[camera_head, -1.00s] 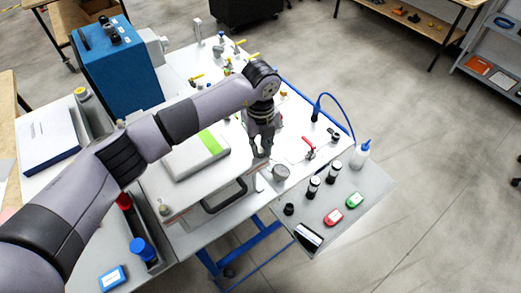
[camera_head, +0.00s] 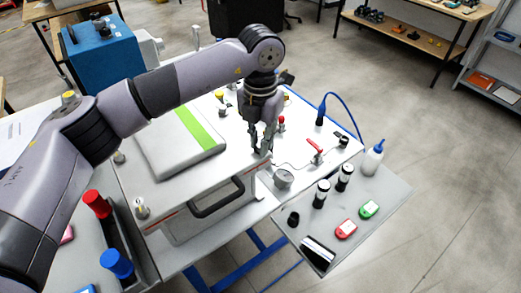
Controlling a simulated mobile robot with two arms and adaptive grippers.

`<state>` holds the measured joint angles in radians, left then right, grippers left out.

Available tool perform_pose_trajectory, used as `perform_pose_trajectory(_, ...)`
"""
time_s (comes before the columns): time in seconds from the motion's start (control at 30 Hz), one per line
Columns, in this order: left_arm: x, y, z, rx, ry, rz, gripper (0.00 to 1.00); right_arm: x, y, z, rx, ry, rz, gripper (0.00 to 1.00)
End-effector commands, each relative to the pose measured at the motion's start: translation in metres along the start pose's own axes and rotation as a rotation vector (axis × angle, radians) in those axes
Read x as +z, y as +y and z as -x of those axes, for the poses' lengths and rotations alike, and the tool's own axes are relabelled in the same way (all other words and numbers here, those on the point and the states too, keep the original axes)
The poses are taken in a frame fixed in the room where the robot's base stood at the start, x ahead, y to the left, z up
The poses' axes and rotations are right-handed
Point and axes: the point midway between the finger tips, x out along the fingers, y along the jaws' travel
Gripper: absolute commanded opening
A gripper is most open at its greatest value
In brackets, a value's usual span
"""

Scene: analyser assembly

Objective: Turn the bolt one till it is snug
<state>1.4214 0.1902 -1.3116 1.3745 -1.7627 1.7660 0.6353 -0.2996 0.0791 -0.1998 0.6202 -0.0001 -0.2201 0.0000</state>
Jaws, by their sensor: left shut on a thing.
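My left gripper (camera_head: 262,146) points down at the white worktop (camera_head: 272,205), just right of the white analyser box with the green stripe (camera_head: 185,143). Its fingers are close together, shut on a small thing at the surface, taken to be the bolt. The bolt is too small and too covered by the fingers to make out, so its seating and angle cannot be told. My right gripper is not in view.
A grey metal cup (camera_head: 283,179) stands close to the gripper. A red-handled valve (camera_head: 316,150) and a squeeze bottle (camera_head: 373,158) are to the right. Black-capped vials (camera_head: 321,193) stand on the grey side shelf (camera_head: 380,225). A blue cabinet (camera_head: 100,45) stands behind my arm.

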Motion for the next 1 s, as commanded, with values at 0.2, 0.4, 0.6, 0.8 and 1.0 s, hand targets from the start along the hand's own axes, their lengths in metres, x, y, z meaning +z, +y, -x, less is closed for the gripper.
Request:
perform_pose_trajectory(0.2, 0.001, 0.001, -0.003, 0.002, -0.004, -0.204, 0.00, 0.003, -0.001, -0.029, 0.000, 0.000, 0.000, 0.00)
perform_pose_trajectory(0.4, 0.001, 0.001, -0.002, 0.003, -0.005, -0.393, 0.00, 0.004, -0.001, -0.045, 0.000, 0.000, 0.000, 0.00)
perform_pose_trajectory(0.6, 0.001, 0.001, -0.001, 0.003, -0.006, -0.583, 0.00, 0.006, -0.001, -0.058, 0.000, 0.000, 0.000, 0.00)
perform_pose_trajectory(0.8, 0.002, 0.001, 0.001, 0.004, -0.006, -0.773, 0.00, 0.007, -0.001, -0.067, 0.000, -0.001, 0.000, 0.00)
perform_pose_trajectory(1.0, 0.002, 0.001, 0.001, 0.004, -0.006, -0.962, 0.00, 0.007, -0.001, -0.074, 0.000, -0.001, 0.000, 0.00)
